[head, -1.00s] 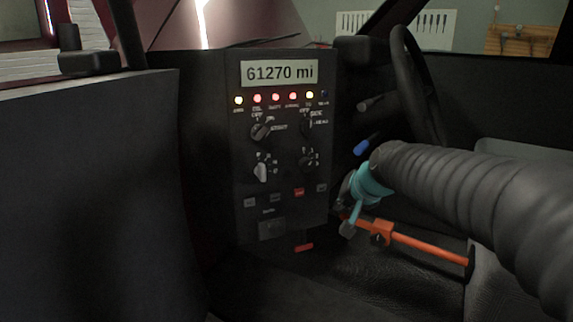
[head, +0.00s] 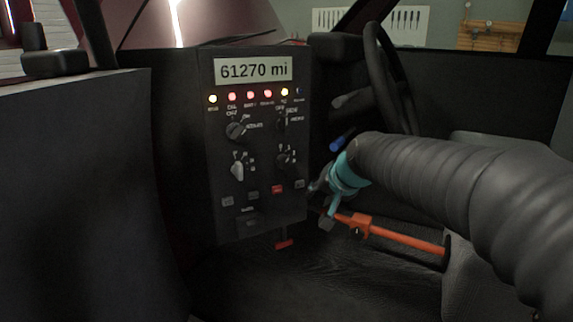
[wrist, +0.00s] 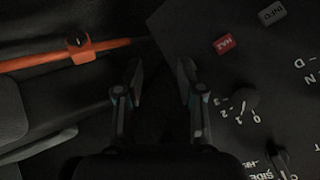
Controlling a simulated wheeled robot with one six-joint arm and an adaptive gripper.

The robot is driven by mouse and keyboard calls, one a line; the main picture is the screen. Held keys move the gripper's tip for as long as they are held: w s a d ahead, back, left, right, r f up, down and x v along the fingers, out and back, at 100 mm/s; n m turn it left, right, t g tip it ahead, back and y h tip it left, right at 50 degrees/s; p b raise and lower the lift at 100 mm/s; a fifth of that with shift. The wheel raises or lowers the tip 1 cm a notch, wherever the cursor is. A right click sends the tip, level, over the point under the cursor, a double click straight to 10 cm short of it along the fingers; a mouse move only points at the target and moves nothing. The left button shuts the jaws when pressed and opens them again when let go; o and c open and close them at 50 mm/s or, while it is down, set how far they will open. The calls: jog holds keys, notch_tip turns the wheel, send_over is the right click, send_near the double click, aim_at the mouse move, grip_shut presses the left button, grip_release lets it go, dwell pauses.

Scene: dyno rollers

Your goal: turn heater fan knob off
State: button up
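The knob with numbers from 0 to 3 (wrist: 246,98), which looks like the heater fan knob, is right of my gripper in the wrist view. In the head view it appears as the lower right knob (head: 283,160) on the dark dash panel (head: 220,215). Its exact setting is too dim to tell. My gripper (wrist: 160,82) is open and empty, its two fingers apart with dark panel edge between and beyond them. In the head view my gripper (head: 318,187) is near the panel's right edge, below and right of the knob, apart from it.
A red HAZ button (wrist: 225,44) is above the knob in the wrist view. A light knob (head: 237,168) and two upper knobs, one on the left (head: 236,131), share the panel. An orange bar (head: 400,235) lies below my arm. The steering wheel (head: 395,80) stands behind.

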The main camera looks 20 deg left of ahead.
jog(key=shift+o, duration=0.9)
jog(key=d, duration=0.1)
jog(key=s, duration=0.1)
jog(key=s+d, duration=0.1)
jog(key=shift+d+r+t, duration=0.3)
jog(key=shift+d, duration=0.05)
jog(key=n+t+y+p, duration=0.1)
jog(key=n+t+y, duration=0.4)
jog(key=n+y, duration=0.25)
send_near(285, 165)
jog(key=x, duration=0.8)
jog(key=shift+w+a+r, duration=0.1)
jog(key=shift+w+a, duration=0.05)
jog(key=shift+a, duration=0.05)
jog(key=shift+n, duration=0.25)
grip_shut()
